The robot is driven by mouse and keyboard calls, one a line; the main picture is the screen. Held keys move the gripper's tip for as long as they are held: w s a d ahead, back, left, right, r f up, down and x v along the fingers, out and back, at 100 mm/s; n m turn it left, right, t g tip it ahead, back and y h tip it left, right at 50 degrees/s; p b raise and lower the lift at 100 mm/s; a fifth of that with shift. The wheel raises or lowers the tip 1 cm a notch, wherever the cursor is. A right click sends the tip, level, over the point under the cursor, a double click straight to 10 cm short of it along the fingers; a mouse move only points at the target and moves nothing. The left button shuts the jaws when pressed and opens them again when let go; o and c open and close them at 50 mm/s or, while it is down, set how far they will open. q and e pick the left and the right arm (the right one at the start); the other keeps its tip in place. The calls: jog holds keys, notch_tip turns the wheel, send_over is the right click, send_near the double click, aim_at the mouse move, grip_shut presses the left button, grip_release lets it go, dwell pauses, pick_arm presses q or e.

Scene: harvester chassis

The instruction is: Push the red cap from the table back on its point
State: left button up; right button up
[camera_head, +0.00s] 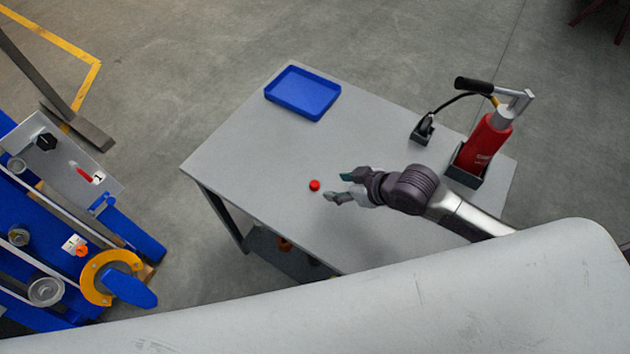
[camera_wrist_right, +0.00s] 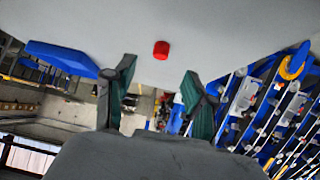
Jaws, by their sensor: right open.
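The small red cap (camera_head: 314,185) stands on the grey table (camera_head: 240,150), near the middle of its left part. My right gripper (camera_head: 335,187) is open and empty. Its fingers point at the cap from the right, and the cap is a little way beyond the fingertips. In the right wrist view the cap (camera_wrist_right: 161,50) shows ahead, between the two open fingers (camera_wrist_right: 158,85) and apart from both. I cannot tell the exact height of the fingers above the table. My left gripper does not show. I cannot tell which point the cap belongs on.
A blue tray (camera_head: 302,92) lies at the table's back left. A red extinguisher-like device (camera_head: 483,142) stands in a black holder at the right, with a small black object (camera_head: 423,130) beside it. The blue chassis (camera_head: 60,230) stands at the left, across a floor gap.

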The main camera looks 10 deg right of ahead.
aim_at(317, 185)
jog(key=x, duration=0.2)
jog(key=shift+w+a+f, duration=0.1)
jog(key=shift+w+f, duration=0.05)
jog(key=shift+w, duration=0.05)
jog(key=shift+w+a+f, duration=0.1)
jog(key=shift+w+f, duration=0.1)
jog(key=x, duration=0.2)
jog(key=p+x, duration=0.1)
jog(key=x, duration=0.1)
jog(key=shift+a+r, duration=0.15)
jog(key=shift+a, duration=0.15)
jog(key=shift+w+a+f, duration=0.2)
jog(key=shift+f, duration=0.05)
jog(key=shift+w+f, duration=0.1)
jog(key=shift+f, duration=0.05)
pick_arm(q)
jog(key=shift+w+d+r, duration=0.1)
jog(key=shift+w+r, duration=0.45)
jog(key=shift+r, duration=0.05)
pick_arm(e)
jog(key=c, duration=0.8)
